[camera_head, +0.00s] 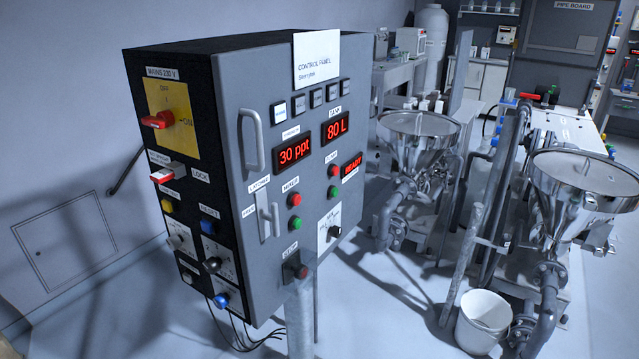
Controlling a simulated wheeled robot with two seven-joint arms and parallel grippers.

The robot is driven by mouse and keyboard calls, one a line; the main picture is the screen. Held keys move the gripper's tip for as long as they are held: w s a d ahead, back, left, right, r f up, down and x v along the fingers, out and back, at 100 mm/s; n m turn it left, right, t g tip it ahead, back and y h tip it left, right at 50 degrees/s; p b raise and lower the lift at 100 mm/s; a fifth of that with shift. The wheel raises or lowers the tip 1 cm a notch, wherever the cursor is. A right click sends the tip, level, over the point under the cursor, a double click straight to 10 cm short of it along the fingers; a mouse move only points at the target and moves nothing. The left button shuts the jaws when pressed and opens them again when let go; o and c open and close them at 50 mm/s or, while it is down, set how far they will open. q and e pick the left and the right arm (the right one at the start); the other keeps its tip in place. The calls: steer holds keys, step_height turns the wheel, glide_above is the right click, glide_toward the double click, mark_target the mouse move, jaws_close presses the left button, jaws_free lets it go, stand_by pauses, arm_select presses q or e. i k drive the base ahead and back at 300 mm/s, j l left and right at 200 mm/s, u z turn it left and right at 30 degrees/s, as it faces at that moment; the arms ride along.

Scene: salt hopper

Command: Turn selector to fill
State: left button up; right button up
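The grey control panel (310,170) stands on a post left of centre, with its front face turned right and its black side face turned left. A black rotary knob (334,232) on a white scale plate sits low on the front face. Neither of my grippers is in view.
A red mains switch (158,119) and a red-handled lock lever (167,173) stick out from the side face. A door handle (252,140) juts from the front. Steel hoppers (418,127) (584,174) and a white bucket (484,322) stand right. Floor before the panel looks clear.

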mark_target(335, 232)
steer(key=i+l, duration=0.1)
steer(key=l, duration=0.4)
steer(key=i+l, duration=0.1)
steer(key=l, duration=0.4)
steer(key=i+l, duration=0.15)
steer(key=l, duration=0.35)
steer(key=i+l, duration=0.1)
steer(key=l, duration=0.4)
steer(key=i+l, duration=0.1)
steer(key=l, duration=0.35)
steer(key=i+l+u, duration=0.1)
steer(key=l, duration=0.4)
